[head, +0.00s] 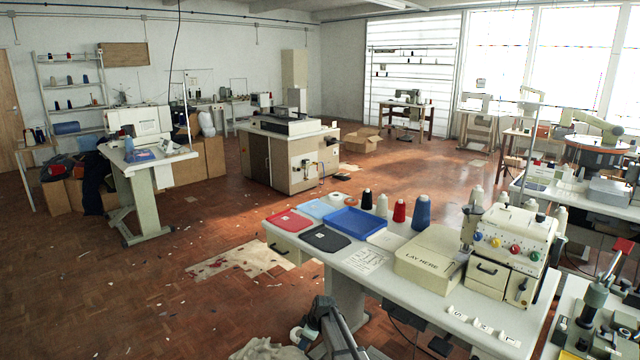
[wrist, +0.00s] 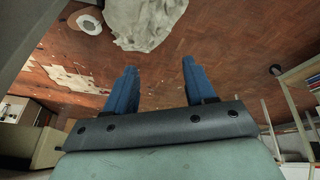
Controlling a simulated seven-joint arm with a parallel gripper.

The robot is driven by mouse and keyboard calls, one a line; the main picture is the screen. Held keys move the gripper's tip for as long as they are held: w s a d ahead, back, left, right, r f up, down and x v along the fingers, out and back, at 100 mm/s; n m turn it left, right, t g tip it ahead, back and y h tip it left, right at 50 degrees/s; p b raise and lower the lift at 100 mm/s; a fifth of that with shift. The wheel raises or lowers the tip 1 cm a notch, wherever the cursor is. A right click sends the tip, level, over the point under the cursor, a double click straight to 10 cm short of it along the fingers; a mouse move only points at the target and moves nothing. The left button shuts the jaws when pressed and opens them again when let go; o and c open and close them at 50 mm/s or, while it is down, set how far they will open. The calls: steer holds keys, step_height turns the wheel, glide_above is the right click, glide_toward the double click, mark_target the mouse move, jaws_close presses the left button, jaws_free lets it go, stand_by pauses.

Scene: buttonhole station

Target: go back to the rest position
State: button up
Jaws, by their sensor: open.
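My gripper (wrist: 159,68) shows in the wrist view with two blue fingers spread well apart. It is open, with nothing between the fingers. It hangs over the brown floor, clear of the table. In the head view only dark and grey parts of my arm show at the bottom centre, in front of the worktable (head: 375,285); I cannot make out the fingertips there.
A crumpled white cloth (head: 268,350) and a white roll (wrist: 88,20) lie on the floor near my arm. The worktable holds a blue tray (head: 354,223), red mat (head: 290,221), black mat (head: 326,239), thread cones, a "LAY HERE" block (head: 428,262) and a sewing machine (head: 510,250).

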steer(key=s+d+f+m+g+h, duration=0.1)
steer(key=s+d+f+m+g, duration=0.1)
steer(key=s+d+f, duration=0.6)
steer(key=s+d+f+m+g, duration=0.1)
steer(key=s+f+m, duration=0.25)
steer(key=s, duration=0.85)
steer(key=s+d+f+m+g+h, duration=0.1)
steer(key=s+d+f+m+g, duration=0.1)
steer(key=s+d+f, duration=0.6)
steer(key=s+d+m+g, duration=0.2)
steer(key=s+m, duration=0.1)
steer(key=s, duration=1.4)
steer(key=s+d+m+g+h, duration=0.1)
steer(key=s+d+m+g, duration=0.1)
steer(key=s, duration=1.5)
steer(key=shift+d+m+g+h, duration=0.3)
steer(key=shift+d+m, duration=0.15)
steer(key=shift+m, duration=0.3)
steer(key=shift+s+f, duration=0.1)
steer(key=shift+c, duration=0.5)
